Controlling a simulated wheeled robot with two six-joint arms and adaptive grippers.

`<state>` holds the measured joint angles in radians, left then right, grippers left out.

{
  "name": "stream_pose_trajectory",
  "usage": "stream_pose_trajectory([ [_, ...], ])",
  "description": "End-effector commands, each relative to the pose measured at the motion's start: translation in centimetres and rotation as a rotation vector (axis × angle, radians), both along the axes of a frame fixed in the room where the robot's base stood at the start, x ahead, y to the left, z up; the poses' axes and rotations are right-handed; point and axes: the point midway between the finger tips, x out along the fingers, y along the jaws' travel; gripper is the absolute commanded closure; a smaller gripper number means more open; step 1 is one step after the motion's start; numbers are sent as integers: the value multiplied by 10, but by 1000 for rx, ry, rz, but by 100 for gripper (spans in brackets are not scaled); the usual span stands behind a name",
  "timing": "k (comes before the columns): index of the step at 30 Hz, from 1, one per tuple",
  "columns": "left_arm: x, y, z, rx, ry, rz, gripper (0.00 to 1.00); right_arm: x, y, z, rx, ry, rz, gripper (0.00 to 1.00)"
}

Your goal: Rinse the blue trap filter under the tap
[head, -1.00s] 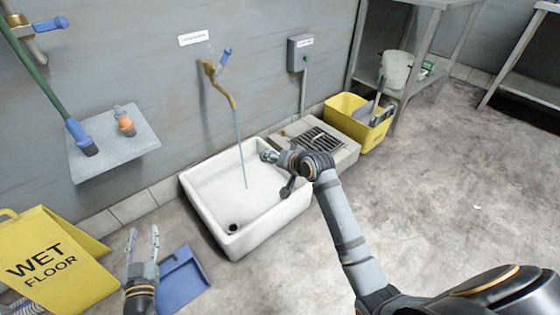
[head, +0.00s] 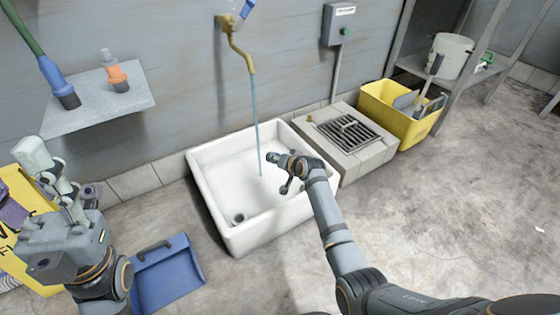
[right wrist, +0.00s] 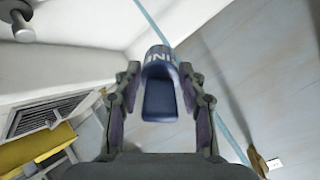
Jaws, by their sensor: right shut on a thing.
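The blue trap filter (right wrist: 160,95), dark blue with pale letters on its top, is held between the fingers of my right gripper (right wrist: 160,90) in the right wrist view. In the head view the right gripper (head: 280,159) is over the white sink (head: 218,210), just right of the water stream (head: 256,120). The filter is very small there. The brass tap (head: 238,50) with a blue lever is running. In the wrist view the stream passes behind the filter; I cannot tell whether it touches it. My left gripper (head: 60,195) is raised at the left, its opening unclear.
Right of the sink is a floor drain grate (head: 348,131), then a yellow crate (head: 408,125). A wall shelf (head: 98,102) holds an orange-and-grey fitting. A blue dustpan (head: 168,275) and yellow wet floor sign (head: 30,275) are at lower left.

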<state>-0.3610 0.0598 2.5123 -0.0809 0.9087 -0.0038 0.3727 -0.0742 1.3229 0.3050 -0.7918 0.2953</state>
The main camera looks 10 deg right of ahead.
Motion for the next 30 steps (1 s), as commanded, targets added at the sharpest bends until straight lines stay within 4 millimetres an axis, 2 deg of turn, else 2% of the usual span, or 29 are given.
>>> stream_pose_trajectory([
  [5, 0, 1, 14, -5, -1, -4, 60, -12, -6, 10, -1, 0, -2, 90],
  [14, -1, 4, 39, -18, -6, -12, 60, -48, -18, 29, -2, 2, -1, 90],
  [24, -2, 5, 57, -21, -8, -27, 60, -88, -33, 49, -3, 1, -1, 90],
  [30, -3, 5, 61, -21, -8, -31, 60, -105, -39, 57, -1, 1, -1, 90],
])
